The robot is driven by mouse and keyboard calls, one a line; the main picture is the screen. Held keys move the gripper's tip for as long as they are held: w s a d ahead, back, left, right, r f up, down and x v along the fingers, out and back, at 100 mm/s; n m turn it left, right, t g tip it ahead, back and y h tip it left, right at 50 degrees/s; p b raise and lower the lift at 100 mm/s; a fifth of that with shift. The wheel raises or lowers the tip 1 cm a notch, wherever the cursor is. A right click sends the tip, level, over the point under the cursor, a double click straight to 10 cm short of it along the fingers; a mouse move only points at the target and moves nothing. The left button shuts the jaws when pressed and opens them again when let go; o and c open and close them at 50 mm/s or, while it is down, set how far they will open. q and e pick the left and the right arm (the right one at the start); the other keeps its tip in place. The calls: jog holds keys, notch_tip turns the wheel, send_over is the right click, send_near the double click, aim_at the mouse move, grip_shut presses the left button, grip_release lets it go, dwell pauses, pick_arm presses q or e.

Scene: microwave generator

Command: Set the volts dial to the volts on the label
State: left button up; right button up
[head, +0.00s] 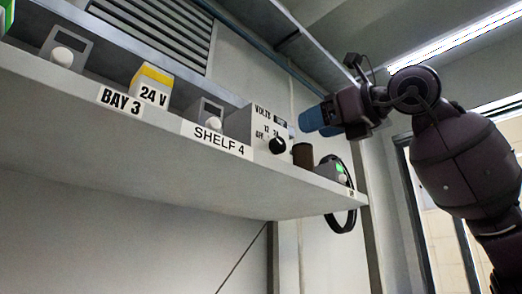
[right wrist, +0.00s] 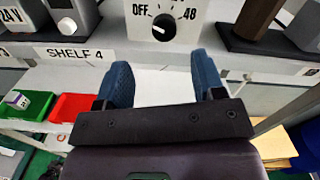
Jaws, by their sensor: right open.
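The volts box (head: 240,125) stands on the shelf, with a round black dial (head: 277,146) on its front. In the right wrist view the dial (right wrist: 163,27) sits between the markings OFF at left and 48 at right. A small white mark shows on it, but I cannot tell its exact setting. A yellow-and-white box (head: 152,86) reads 24 V; part of it shows in the right wrist view (right wrist: 12,16). My right gripper (head: 314,121) has blue fingers, open and empty, apart from the dial. In the right wrist view the fingers (right wrist: 165,80) lie below the dial. My left gripper is not in view.
The shelf edge (head: 150,140) carries BAY 3 and SHELF 4 labels. Grey devices with white knobs (head: 62,56) stand left of the dial. A brown cylinder (head: 302,155) and a black cable loop (head: 341,222) are to its right. Green (right wrist: 30,103) and red (right wrist: 72,106) bins sit lower down.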

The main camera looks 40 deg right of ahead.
aim_at(281, 143)
jog(key=shift+m, duration=0.4)
jog(key=w+p, duration=0.1)
jog(key=w, duration=0.8)
jog(key=shift+a+f+p, duration=0.15)
jog(key=shift+a+p, duration=0.05)
jog(key=shift+p, duration=0.15)
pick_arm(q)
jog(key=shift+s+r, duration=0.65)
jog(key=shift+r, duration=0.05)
pick_arm(e)
jog(key=shift+w, duration=0.25)
jog(key=shift+c, duration=0.3)
jog(key=c, duration=0.9)
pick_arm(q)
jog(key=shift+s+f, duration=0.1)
pick_arm(e)
jog(key=shift+o, duration=0.2)
